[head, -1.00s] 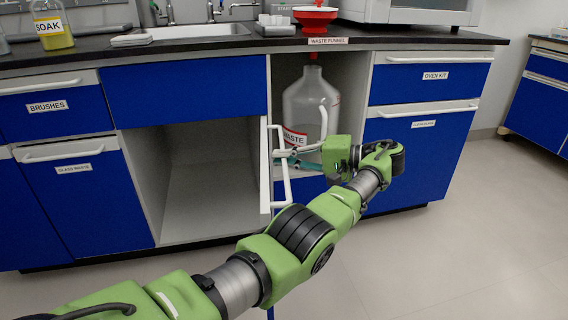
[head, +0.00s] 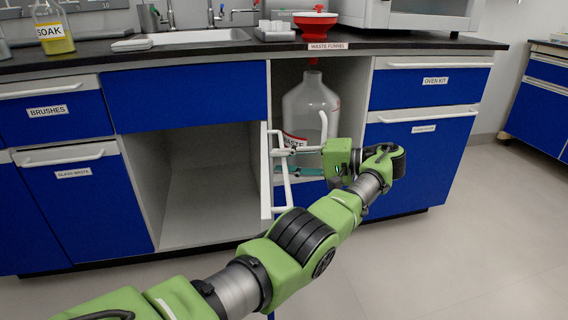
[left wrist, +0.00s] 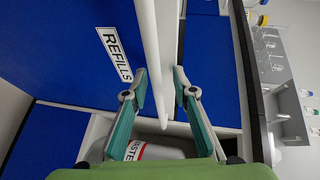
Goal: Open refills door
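The refills door (head: 266,190) stands swung out toward me, seen nearly edge-on in the head view, with its outer face to the right. Its white bar handle (head: 281,190) is on that face. In the left wrist view the blue door face (left wrist: 70,45) carries a REFILLS label (left wrist: 114,54), and the handle (left wrist: 150,40) runs down the picture. My left gripper (head: 287,160) is at the handle's upper part. Its teal fingers (left wrist: 160,80) are spread on both sides of the handle, with gaps visible. My right gripper is out of view.
The refills compartment (head: 205,185) left of the door is open and looks empty. A waste jug (head: 311,105) stands right behind my gripper, under the red funnel (head: 315,22). Closed blue drawers (head: 415,150) are at the right. The floor (head: 430,265) in front is clear.

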